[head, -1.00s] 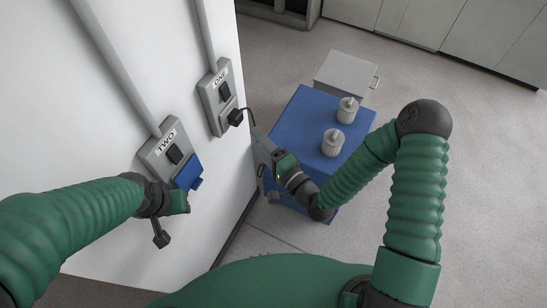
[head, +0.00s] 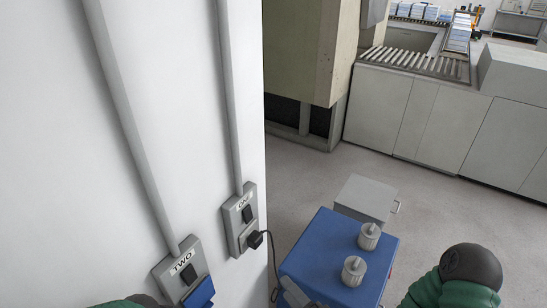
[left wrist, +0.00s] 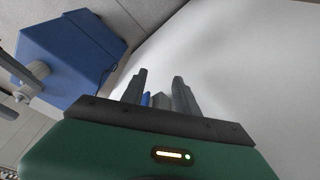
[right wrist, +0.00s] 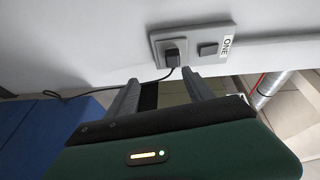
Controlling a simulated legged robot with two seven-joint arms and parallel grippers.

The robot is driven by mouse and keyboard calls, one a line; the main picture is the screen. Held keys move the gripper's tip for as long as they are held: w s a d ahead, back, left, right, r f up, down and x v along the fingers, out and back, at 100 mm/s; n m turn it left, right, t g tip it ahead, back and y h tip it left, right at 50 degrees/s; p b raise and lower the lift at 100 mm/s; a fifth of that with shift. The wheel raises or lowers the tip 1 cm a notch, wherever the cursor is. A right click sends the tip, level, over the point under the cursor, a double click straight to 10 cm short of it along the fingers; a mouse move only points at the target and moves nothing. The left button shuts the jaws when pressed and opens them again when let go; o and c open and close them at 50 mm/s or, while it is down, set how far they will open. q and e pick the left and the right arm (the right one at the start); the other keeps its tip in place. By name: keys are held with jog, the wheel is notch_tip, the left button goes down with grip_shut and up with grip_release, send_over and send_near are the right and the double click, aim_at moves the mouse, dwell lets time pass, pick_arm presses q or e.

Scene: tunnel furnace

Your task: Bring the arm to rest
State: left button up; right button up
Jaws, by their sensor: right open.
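My right gripper (right wrist: 161,77) is open and empty in the right wrist view, its fingers apart below socket ONE (right wrist: 205,38). A black plug (right wrist: 172,53) sits in that socket, clear of the fingers, with a cable trailing left. In the head view, socket ONE (head: 240,220) and the plug (head: 254,239) show on the white wall; only a grey bit of the right gripper (head: 295,292) shows at the bottom edge. My left gripper (left wrist: 159,76) has its fingers apart in the left wrist view, with grey and blue parts visible between them. Socket TWO (head: 183,265) has a blue flap (head: 200,293).
A blue cabinet (head: 325,262) carries two grey knobbed pieces (head: 368,236) (head: 353,270), right of the wall. A grey box (head: 366,197) stands behind it. Grey cabinets (head: 430,120) and a roller conveyor (head: 415,62) lie further back. The floor between is clear.

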jog(key=s+d+f+n+g+h, duration=0.2)
jog(key=d+f+n+g+h, duration=0.3)
jog(key=d+n+g+h, duration=0.45)
jog(key=s+d+r+g, duration=0.2)
jog(key=s+d+r, duration=0.1)
jog(key=s+r, duration=0.3)
jog(key=shift+s+d+r+n, duration=0.25)
jog(key=shift+s+n, duration=0.2)
jog(key=shift+s, duration=0.55)
jog(key=shift+s+a, duration=0.1)
jog(key=shift+a, duration=0.05)
